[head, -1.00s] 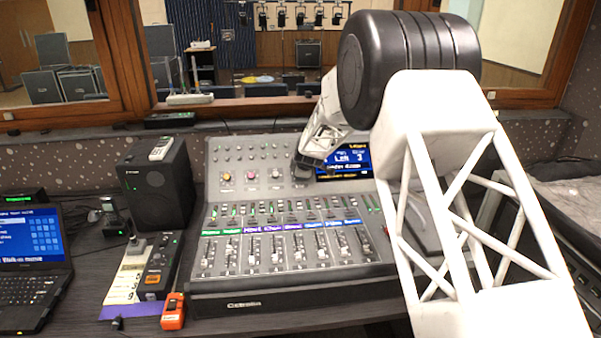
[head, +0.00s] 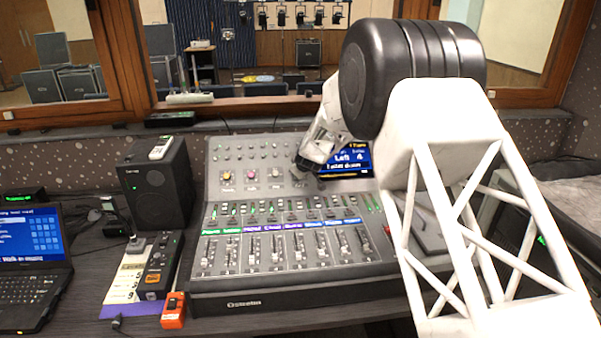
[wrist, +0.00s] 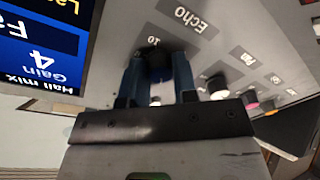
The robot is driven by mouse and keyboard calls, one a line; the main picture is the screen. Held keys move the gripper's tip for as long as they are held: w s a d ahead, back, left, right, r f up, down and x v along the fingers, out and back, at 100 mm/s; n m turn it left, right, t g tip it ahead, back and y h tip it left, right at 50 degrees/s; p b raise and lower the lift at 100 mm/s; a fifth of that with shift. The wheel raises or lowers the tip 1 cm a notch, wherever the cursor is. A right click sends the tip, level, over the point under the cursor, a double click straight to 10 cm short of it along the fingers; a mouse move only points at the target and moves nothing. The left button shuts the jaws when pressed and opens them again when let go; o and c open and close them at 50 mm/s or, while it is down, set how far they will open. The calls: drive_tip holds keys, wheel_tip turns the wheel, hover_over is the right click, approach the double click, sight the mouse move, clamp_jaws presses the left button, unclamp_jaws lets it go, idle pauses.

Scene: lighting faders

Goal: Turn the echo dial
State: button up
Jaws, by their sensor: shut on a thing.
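The echo dial (wrist: 157,58) is a dark knob on the grey console panel, just below the label "Echo" in the upside-down wrist view. My gripper (wrist: 158,76) is shut on it, with one blue-grey finger on each side. A "10" mark shows beside the dial. In the head view my gripper (head: 303,174) reaches down to the upper panel of the mixing console (head: 245,300), left of the lit screen (head: 348,160). The dial is hidden behind my gripper there.
More knobs stand left of my gripper in the head view, including a pink-capped one (head: 250,174). A row of faders (head: 280,250) fills the lower console. A black speaker (head: 155,183), a laptop (head: 30,265) and an orange device (head: 173,311) stand to the left.

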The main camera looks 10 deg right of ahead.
drive_tip(key=shift+a, duration=0.1)
drive_tip(key=o, duration=0.9)
drive_tip(key=shift+r, duration=0.1)
drive_tip(key=shift+v, duration=3.9)
